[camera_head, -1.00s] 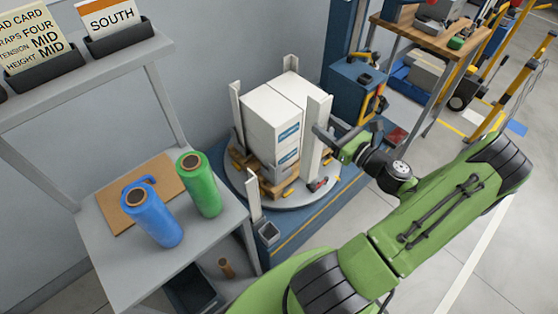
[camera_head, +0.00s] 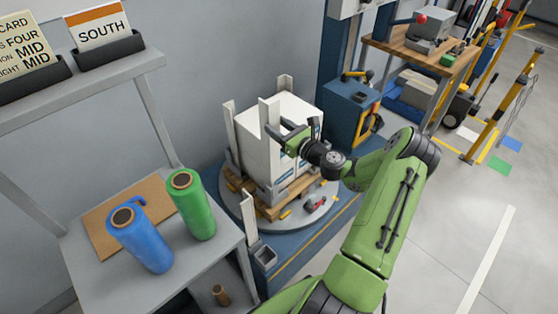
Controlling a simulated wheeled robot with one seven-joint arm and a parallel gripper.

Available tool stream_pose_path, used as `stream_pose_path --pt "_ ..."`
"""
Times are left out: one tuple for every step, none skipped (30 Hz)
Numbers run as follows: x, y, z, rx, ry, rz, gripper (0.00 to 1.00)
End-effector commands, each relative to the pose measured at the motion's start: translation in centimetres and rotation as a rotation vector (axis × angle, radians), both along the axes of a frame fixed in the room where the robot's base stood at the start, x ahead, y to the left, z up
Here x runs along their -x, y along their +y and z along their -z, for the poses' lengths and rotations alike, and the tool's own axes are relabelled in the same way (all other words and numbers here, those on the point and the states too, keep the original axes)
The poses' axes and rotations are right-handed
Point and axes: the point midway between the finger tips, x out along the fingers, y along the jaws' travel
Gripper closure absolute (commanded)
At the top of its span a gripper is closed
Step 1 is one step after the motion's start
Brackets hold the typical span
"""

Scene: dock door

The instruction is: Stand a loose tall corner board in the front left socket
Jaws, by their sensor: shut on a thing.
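My gripper (camera_head: 280,136) is shut on a tall white corner board (camera_head: 268,113), which stands roughly upright in front of the white carton stack (camera_head: 258,155). Its lower end is hard to make out against the cartons, so I cannot tell if it is in a socket. A second tall board (camera_head: 230,135) stands at the left side of the stack, and a third (camera_head: 285,85) shows behind it. Another pale board (camera_head: 249,217) leans upright at a grey holder (camera_head: 264,256) at the front of the blue base.
The stack sits on a wooden pallet (camera_head: 268,211) on a round grey turntable (camera_head: 328,201), with a red-and-grey tool (camera_head: 314,204) on it. Blue (camera_head: 142,240) and green (camera_head: 191,207) film rolls stand on the left bench. Open floor lies at right.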

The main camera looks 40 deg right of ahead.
Motion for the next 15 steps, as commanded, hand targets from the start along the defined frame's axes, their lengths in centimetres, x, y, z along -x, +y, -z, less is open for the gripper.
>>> stream_pose_path --pt "0.0 0.1 1.5 -0.004 0.000 -0.001 1.00" --pt "0.0 0.1 2.2 -0.004 0.000 -0.001 1.00" --pt "0.0 0.0 3.1 -0.003 -0.001 0.000 1.00" --pt "0.0 0.0 3.7 -0.002 -0.001 0.000 1.00" --pt "0.0 0.0 4.5 -0.004 0.001 0.000 1.00" --pt "0.0 0.0 5.3 -0.002 0.000 0.000 1.00" --pt "0.0 0.0 6.0 -0.002 0.000 0.000 1.00" --pt "0.0 0.0 6.5 -0.002 -0.001 -0.001 1.00" --pt "0.0 0.1 7.2 -0.002 -0.001 -0.001 1.00" --pt "0.0 0.1 7.7 -0.002 -0.001 -0.002 1.00" --pt "0.0 0.1 8.0 -0.001 -0.001 -0.002 1.00" --pt "0.0 0.0 8.3 0.000 -0.002 -0.002 1.00" --pt "0.0 0.0 8.5 0.001 -0.002 -0.002 1.00" --pt "0.0 0.0 8.8 0.001 -0.001 -0.002 1.00" --pt "0.0 0.1 9.2 0.000 -0.001 -0.002 1.00"
